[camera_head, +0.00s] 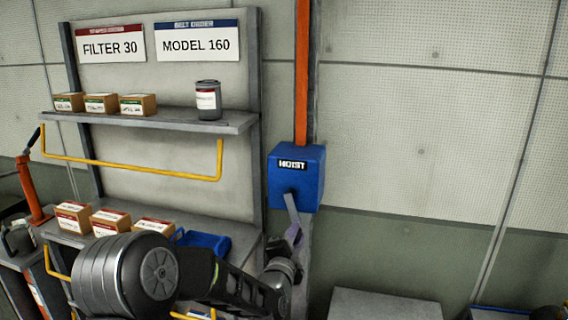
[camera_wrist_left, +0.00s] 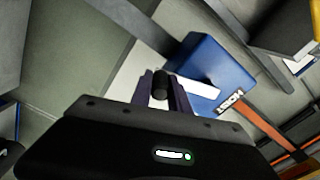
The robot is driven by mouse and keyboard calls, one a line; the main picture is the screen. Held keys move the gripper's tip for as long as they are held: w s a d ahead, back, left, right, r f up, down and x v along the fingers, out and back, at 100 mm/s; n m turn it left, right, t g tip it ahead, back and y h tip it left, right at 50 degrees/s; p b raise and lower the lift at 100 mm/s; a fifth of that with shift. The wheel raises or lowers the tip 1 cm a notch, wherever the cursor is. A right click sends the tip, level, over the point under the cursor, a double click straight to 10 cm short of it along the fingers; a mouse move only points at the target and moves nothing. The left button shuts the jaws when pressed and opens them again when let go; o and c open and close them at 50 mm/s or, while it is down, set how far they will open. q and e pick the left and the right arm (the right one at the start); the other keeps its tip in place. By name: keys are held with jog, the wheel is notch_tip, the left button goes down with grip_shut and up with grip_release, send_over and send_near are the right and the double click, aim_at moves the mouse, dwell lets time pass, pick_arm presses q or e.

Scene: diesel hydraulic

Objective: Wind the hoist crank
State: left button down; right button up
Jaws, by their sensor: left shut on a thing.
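The blue hoist box (camera_head: 312,187) with a black HOIST label is fixed to a post, and it also shows in the left wrist view (camera_wrist_left: 212,62). Its grey crank arm (camera_head: 291,207) hangs down from the box front, slightly tilted to the right. In the left wrist view the crank arm (camera_wrist_left: 200,88) leads to a dark round crank handle (camera_wrist_left: 161,82). My left gripper (camera_head: 294,236) is below the box, its fingers (camera_wrist_left: 162,96) shut around the crank handle. Much of the handle is hidden between the fingers. My right gripper is out of view.
An orange strip (camera_head: 302,70) runs up the post above the box. Left of it stands a shelf (camera_head: 165,122) with small boxes and a dark canister (camera_head: 208,100). A blue bin (camera_head: 203,241) lies behind my left arm. A grey block (camera_head: 385,304) stands at lower right.

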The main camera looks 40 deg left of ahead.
pick_arm(q)
jog(key=shift+w+d, duration=0.15)
jog(key=shift+d, duration=0.45)
jog(key=shift+r, duration=0.1)
